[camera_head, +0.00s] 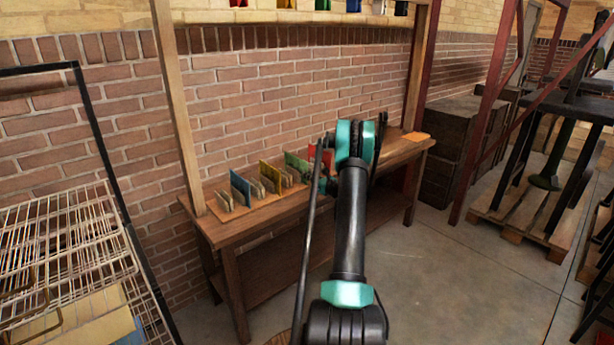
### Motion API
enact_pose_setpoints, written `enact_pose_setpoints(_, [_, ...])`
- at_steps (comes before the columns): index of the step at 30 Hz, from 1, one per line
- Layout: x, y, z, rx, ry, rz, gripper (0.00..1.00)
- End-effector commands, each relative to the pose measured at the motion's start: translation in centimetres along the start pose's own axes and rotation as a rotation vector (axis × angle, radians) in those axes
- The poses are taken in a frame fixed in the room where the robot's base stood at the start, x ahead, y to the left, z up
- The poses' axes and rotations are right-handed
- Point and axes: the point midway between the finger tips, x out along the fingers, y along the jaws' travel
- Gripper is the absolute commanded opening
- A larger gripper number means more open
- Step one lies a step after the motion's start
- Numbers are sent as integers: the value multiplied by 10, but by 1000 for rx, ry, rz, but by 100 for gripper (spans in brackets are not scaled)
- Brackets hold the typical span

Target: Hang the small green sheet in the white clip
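A green sheet (297,163) stands upright in the row of coloured sheets on the wooden table, left of my arm. I cannot tell for certain whether it is the small one. My gripper (322,183) shows only partly, low over the table near the right end of that row. My own arm covers much of it, so its fingers and any hold are unclear. Several coloured clips or hanging pieces show at the top edge, cut off by the frame.
The wooden table (240,228) stands against a brick wall, between wooden posts. Blue (240,188), yellow (270,174) and red (313,152) sheets stand in the row. An orange piece (416,136) lies at the table's right end.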

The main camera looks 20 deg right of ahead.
Motion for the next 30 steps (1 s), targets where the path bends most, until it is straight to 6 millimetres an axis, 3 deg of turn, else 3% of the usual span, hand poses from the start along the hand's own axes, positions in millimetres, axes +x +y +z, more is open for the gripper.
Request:
enact_pose_setpoints(5, [0, 0, 4, 0, 0, -1, 0])
enact_pose_setpoints(18, [0, 0, 71, 0, 0, -1, 0])
enact_pose_setpoints(30, [-1, 0, 75, 0, 0, -1, 0])
